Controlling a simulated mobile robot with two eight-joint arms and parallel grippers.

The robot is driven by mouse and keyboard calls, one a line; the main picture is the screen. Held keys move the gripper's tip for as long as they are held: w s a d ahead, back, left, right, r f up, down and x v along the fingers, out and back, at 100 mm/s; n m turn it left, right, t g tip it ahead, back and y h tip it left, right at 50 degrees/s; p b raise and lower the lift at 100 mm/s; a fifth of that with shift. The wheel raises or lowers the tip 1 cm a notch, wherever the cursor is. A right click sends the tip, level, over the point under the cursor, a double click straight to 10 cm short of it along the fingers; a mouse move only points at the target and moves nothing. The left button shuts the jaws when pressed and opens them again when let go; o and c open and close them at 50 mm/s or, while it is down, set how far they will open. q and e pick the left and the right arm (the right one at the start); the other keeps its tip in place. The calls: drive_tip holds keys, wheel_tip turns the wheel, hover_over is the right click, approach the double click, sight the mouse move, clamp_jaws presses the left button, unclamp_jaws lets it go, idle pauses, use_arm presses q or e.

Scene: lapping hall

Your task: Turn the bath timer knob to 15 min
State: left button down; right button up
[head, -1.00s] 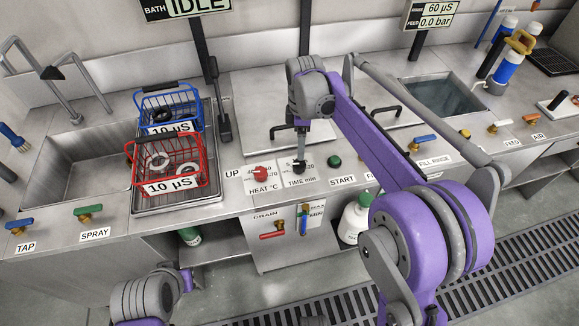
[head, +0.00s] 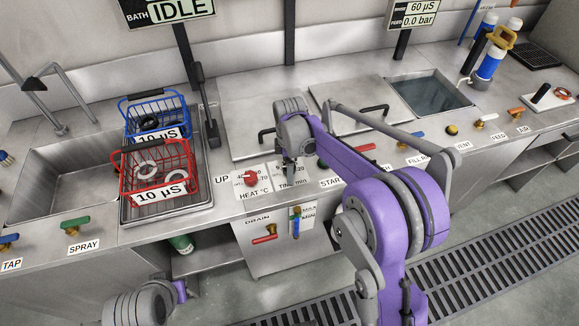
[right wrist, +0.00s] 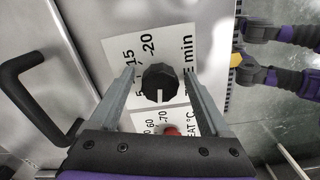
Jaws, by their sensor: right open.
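The black bath timer knob (right wrist: 159,82) shows in the right wrist view on a white label with the numbers 15 and 20. Its white pointer line points down in that picture, away from the 15. My right gripper (right wrist: 160,77) is open, with one finger on each side of the knob and visible gaps between. In the head view my right gripper (head: 290,178) covers the knob above the TIME min label (head: 292,176). A grey sign (head: 180,10) reads BATH IDLE. My left forearm shows at the bottom left; its gripper is out of view.
The red heat knob (head: 251,179) sits just left of the timer. A black lid handle (head: 266,138) stands behind it. A red basket (head: 158,172) and a blue basket (head: 155,117) stand on a tray to the left.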

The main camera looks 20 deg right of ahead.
clamp_jaws()
idle(0.3)
drive_tip(key=shift+m, duration=0.3)
drive_tip(key=m+b, duration=0.1)
drive_tip(key=m, duration=0.3)
drive_tip(key=shift+m, duration=0.3)
drive_tip(key=m, duration=0.6)
drive_tip(key=shift+b, duration=0.35)
drive_tip(key=m, duration=0.6)
drive_tip(key=shift+r+m, duration=0.1)
drive_tip(key=shift+m, duration=0.3)
drive_tip(key=m, duration=0.5)
drive_tip(key=shift+a+m+b, duration=0.1)
drive_tip(key=shift+m+b, duration=0.2)
drive_tip(key=shift+b, duration=0.05)
